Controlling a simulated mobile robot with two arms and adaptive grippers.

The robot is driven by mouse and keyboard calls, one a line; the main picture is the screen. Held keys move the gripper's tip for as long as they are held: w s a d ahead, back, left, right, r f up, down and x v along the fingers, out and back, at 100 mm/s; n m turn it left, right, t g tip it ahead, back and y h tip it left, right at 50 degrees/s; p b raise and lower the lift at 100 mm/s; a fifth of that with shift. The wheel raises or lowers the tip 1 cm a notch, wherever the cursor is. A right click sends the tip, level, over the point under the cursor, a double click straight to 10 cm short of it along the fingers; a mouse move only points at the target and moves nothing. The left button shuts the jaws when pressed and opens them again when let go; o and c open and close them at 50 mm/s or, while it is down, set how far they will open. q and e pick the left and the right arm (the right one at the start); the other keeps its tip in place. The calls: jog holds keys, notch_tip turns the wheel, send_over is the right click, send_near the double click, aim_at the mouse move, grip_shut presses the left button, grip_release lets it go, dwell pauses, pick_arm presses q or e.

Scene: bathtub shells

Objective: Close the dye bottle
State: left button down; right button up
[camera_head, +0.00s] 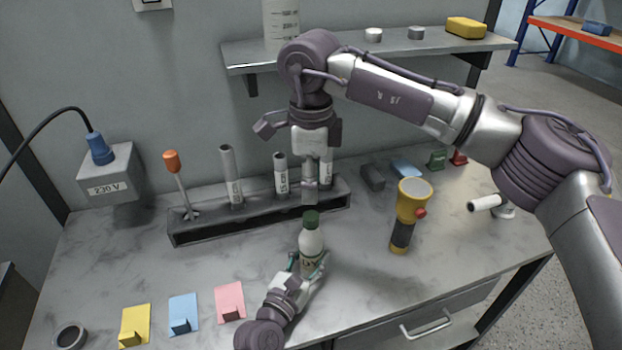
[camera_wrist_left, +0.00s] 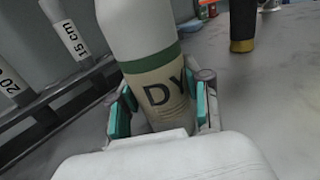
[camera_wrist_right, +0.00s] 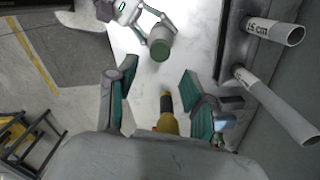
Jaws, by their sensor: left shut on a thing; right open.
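The dye bottle (camera_head: 311,241) is white with a green cap (camera_head: 311,219) on its top; I cannot tell how tightly the cap sits. It stands roughly upright at the table's front middle. My left gripper (camera_head: 307,267) is shut around its lower body, by the DY label. The left wrist view shows the bottle (camera_wrist_left: 145,45) between the fingers, its top out of frame. My right gripper (camera_head: 310,192) points down just above and behind the cap, open and empty. In the right wrist view the cap (camera_wrist_right: 160,48) lies beyond the open fingers (camera_wrist_right: 158,95), not between them.
A dark rack (camera_head: 258,215) with tubes and a screwdriver stands behind the bottle. A yellow flashlight (camera_head: 411,210) stands to the right. Yellow, blue and pink cards (camera_head: 229,297) lie front left. A shelf (camera_head: 400,48) hangs above.

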aim_at(311, 216)
jog(key=shift+f, duration=0.1)
jog(key=shift+f, duration=3.95)
jog(key=shift+c, duration=0.4)
grip_shut()
jog(key=shift+o, duration=1.2)
grip_release()
notch_tip(311, 216, up, 12)
